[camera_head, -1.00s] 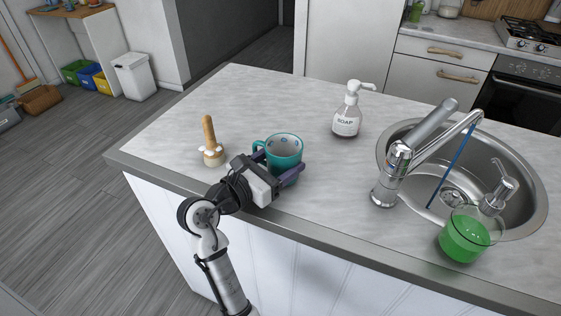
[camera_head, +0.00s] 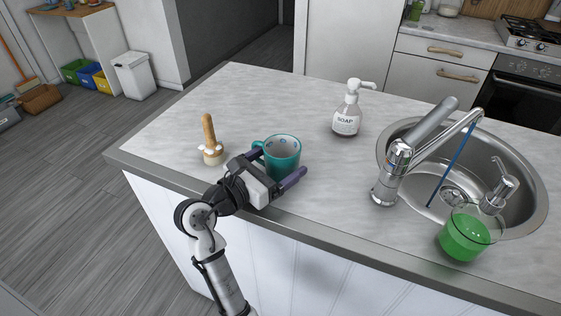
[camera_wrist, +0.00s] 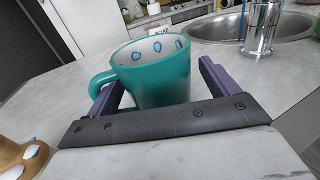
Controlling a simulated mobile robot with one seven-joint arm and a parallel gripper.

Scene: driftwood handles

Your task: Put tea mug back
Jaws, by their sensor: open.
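The teal tea mug (camera_head: 283,157) stands upright on the grey counter, its handle toward the left and blue marks on its pale inside. In the wrist view the mug (camera_wrist: 160,82) is just beyond and between my fingers. My gripper (camera_head: 278,170) is open at the near side of the mug, low over the counter. In the wrist view my gripper (camera_wrist: 160,85) has one purple finger on each side of the mug. The left finger is near the handle. I cannot tell if either finger touches the mug.
A wooden-handled brush (camera_head: 211,142) stands left of the mug. A soap bottle (camera_head: 347,112) is behind it to the right. The faucet (camera_head: 392,175), sink (camera_head: 530,205) and green soap dispenser (camera_head: 465,236) are further right. The counter's left back part is clear.

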